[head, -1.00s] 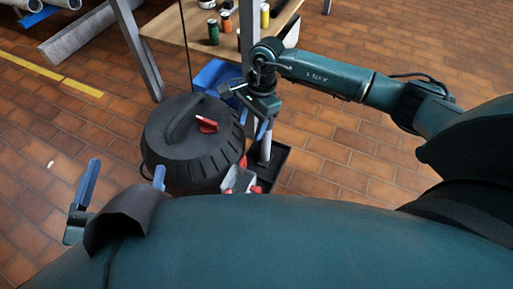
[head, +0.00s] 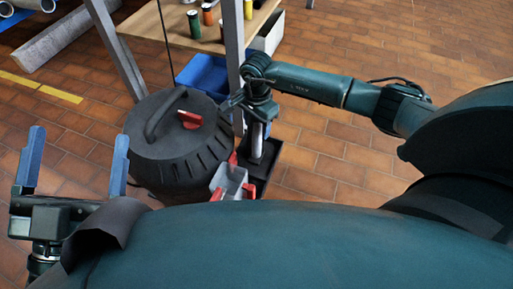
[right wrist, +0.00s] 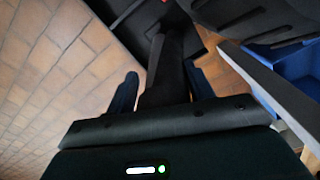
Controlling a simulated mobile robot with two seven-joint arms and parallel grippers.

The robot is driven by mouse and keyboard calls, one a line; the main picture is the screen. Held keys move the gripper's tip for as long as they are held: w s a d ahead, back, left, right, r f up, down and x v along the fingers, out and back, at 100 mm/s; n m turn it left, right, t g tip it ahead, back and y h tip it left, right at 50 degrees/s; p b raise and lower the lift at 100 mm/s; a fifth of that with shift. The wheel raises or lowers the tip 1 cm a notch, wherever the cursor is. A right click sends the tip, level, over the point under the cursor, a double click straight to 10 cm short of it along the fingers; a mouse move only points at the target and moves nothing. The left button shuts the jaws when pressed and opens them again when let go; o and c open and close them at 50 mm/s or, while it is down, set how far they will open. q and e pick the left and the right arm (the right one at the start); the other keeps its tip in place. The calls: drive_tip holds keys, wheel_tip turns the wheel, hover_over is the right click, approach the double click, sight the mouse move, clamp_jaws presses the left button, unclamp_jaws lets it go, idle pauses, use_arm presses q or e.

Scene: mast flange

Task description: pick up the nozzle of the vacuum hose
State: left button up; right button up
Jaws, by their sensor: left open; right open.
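The vacuum (head: 175,150) is a black round drum with a top handle and a red switch, left of centre in the head view. A grey upright tube (head: 257,145) stands to its right over a flat black base (head: 272,163); which part is the nozzle I cannot tell for sure. My right gripper (head: 252,115) is open at the tube's upper end. In the right wrist view its open fingers (right wrist: 163,88) stand either side of a dark bar-shaped part (right wrist: 167,68); contact is unclear. My left gripper (head: 79,142) is open and empty, fingers up, left of the vacuum.
A wooden table (head: 210,38) with several small cans stands behind, its metal legs close to the vacuum. A blue bin (head: 205,74) is under it. A grey box with red parts (head: 229,181) sits in front. Tiled floor at right is clear.

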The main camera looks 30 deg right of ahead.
drive_tip(key=shift+f, duration=0.95)
drive_tip(key=c, duration=1.1)
